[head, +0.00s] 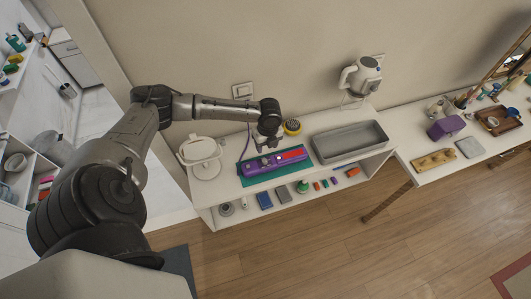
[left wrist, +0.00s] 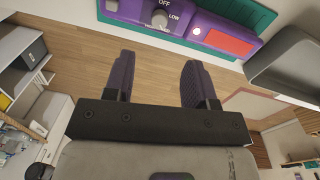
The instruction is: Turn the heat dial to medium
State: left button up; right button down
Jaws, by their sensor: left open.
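The purple heat device (head: 262,166) with a red panel lies on a green mat (head: 250,181) on the white counter. In the left wrist view, its heat dial (left wrist: 159,19) is a round grey knob near the top edge. OFF shows above the dial and LOW to its right; other lettering is too small to read. I cannot tell exactly where the dial points. My left gripper (left wrist: 158,60) is open and empty, with its purple fingers apart from the dial. In the head view the left gripper (head: 266,146) hangs over the device and hides part of it.
A grey tray (head: 350,142) stands right of the device, and a round white mirror (head: 203,155) stands left. Several small items lie on the lower shelf.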

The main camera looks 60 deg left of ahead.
pick_arm(q)
jog(key=shift+w+r, duration=0.1)
jog(key=shift+r, duration=1.9)
